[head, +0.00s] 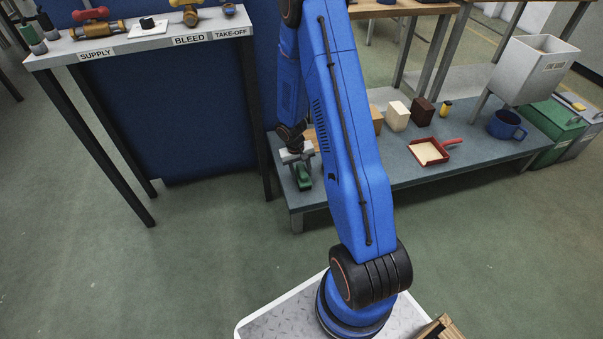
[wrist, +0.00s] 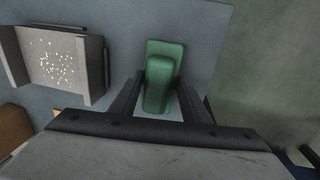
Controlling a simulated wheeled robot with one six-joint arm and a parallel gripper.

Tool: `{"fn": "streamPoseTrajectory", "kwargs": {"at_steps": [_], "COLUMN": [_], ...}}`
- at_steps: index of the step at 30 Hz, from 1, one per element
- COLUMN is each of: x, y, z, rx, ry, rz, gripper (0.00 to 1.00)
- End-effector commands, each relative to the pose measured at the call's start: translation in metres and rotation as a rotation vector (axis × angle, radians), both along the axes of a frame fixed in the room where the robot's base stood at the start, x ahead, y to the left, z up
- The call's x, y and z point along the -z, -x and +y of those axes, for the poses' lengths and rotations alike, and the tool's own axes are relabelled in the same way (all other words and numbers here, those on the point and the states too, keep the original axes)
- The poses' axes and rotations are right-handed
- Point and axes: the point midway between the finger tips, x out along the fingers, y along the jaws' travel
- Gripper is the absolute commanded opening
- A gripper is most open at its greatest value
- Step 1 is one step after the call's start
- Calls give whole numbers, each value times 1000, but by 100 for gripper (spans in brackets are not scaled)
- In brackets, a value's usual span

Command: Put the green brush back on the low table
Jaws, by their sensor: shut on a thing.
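The green brush (head: 304,178) is at the left end of the low table (head: 470,143), near its front corner. In the wrist view the green brush (wrist: 160,78) lies between the two fingers of my gripper (wrist: 160,92), with the blue-grey tabletop (wrist: 200,30) behind it. In the head view my gripper (head: 299,160) points down and is shut on the brush. Whether the brush's underside touches the tabletop cannot be told. My arm hides part of the table to the right of the brush.
A grey tray-like thing with pale specks (wrist: 58,62) lies left of the brush in the wrist view. Farther right on the table are a red dustpan (head: 432,152), several blocks (head: 398,116) and a blue mug (head: 506,125). A labelled bench (head: 140,45) stands left.

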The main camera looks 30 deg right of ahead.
Motion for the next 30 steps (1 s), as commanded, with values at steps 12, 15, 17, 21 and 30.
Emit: {"fn": "streamPoseTrajectory", "kwargs": {"at_steps": [12, 15, 17, 21, 30], "x": [2, 2, 2, 0, -33], "y": [0, 0, 0, 0, -2], "z": [0, 0, 0, 0, 5], "rx": [-1, -1, 0, 0, 1], "ry": [0, 0, 0, 0, 1], "rz": [0, 0, 0, 0, -3], "gripper": [61, 61, 61, 61, 61]}}
